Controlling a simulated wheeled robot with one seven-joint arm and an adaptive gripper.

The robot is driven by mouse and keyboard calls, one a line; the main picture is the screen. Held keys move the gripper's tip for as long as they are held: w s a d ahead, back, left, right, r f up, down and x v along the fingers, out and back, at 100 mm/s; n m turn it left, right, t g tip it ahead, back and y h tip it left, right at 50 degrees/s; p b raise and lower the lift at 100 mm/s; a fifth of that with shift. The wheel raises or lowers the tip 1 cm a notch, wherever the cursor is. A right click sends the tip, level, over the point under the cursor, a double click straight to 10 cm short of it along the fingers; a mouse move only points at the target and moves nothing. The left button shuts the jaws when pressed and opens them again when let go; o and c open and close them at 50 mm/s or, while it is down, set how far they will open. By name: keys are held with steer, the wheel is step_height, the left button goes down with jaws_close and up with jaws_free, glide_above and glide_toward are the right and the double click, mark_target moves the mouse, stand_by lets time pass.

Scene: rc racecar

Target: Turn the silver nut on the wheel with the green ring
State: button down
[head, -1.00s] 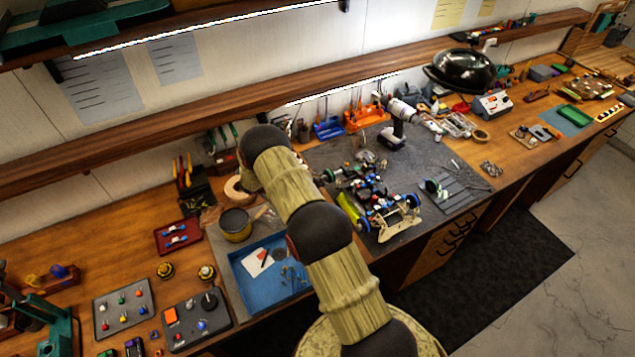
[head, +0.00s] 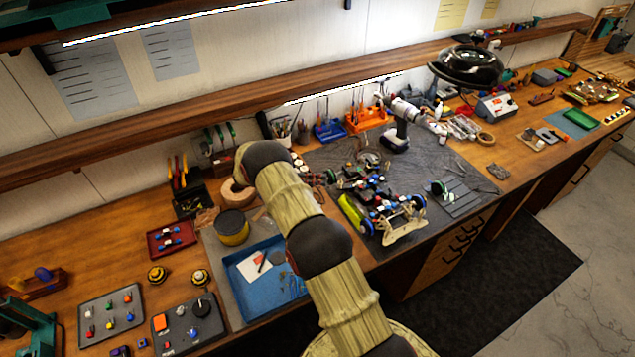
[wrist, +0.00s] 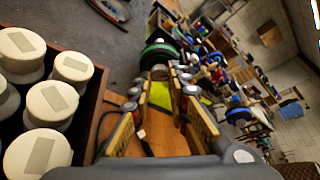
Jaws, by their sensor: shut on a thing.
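The race car (head: 385,205) stands on the grey mat, with colourful parts and a yellow-green cylinder at its side. The wheel with the green ring (head: 331,177) is at its far left corner, just right of my arm; it also shows in the wrist view (wrist: 160,54). The small silver nut (wrist: 160,72) is at the wheel's near face, between my fingertips. My gripper (wrist: 161,85) points at the wheel and is shut on the nut, though the contact is small and partly hidden. In the head view my arm mostly hides the gripper.
Several white-capped jars in a wooden box (wrist: 85,105) stand close on the left of my gripper in the wrist view. A power drill (head: 399,125) stands behind the car. A blue tray (head: 262,280) and a yellow tin (head: 233,230) lie left of my arm.

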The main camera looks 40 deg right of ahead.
stand_by(0.4)
steer(key=c, duration=1.7)
jaws_free()
steer(key=v, duration=1.2)
steer(key=shift+w, duration=0.1)
